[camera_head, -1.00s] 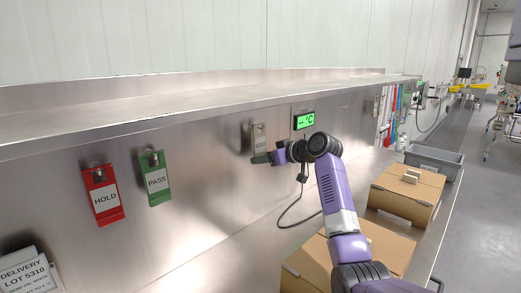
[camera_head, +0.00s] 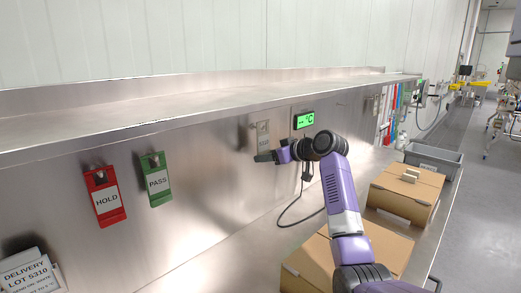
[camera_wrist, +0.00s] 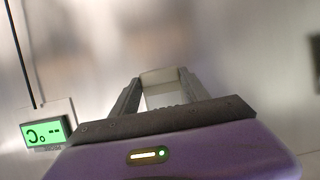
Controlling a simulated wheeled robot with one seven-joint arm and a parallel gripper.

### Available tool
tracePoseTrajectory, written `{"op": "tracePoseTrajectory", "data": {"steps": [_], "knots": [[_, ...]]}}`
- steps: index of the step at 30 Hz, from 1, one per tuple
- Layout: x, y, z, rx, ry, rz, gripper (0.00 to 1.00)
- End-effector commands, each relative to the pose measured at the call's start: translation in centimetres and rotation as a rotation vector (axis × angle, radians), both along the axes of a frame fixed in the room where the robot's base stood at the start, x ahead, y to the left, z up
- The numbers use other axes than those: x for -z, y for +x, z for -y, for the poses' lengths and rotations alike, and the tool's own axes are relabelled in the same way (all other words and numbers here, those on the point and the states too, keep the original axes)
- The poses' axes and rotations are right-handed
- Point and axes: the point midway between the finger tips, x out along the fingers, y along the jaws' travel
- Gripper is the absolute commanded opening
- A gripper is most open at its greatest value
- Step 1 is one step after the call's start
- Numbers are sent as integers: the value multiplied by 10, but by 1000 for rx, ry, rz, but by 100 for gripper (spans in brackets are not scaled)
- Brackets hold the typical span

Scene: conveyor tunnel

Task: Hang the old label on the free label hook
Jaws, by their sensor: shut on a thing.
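A pale grey-beige label (camera_head: 263,134) is upright at the steel wall, just left of the green-lit temperature display. My gripper (camera_head: 268,157) is at its lower end. In the wrist view my gripper (camera_wrist: 158,92) is shut on a pale piece, the label (camera_wrist: 163,97), with a finger on each side. The label's top is close to the wall; I cannot tell whether it is on a hook. No bare hook shows clearly.
A red HOLD tag (camera_head: 105,198) and a green PASS tag (camera_head: 156,180) hang at left. The display (camera_head: 303,121) has a cable looping below it. A steel shelf (camera_head: 200,108) overhangs the wall. Cartons (camera_head: 405,190) and a grey bin (camera_head: 434,158) stand at right.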

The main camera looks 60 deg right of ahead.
Motion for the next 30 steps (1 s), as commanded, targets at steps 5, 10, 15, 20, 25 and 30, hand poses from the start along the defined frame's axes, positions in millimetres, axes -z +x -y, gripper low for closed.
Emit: {"op": "tracePoseTrajectory", "data": {"steps": [5, 10, 15, 20, 25, 30], "knots": [[0, -10, -2, 1, 1, -1, 0], [-1, -19, -4, 1, 0, 1, 0], [0, -28, -7, 0, 1, 0, 0], [-1, -36, -9, 0, 1, 1, 0], [0, -44, -10, 0, 1, 0, 0], [0, -47, -11, 0, 1, 0, 0]]}}
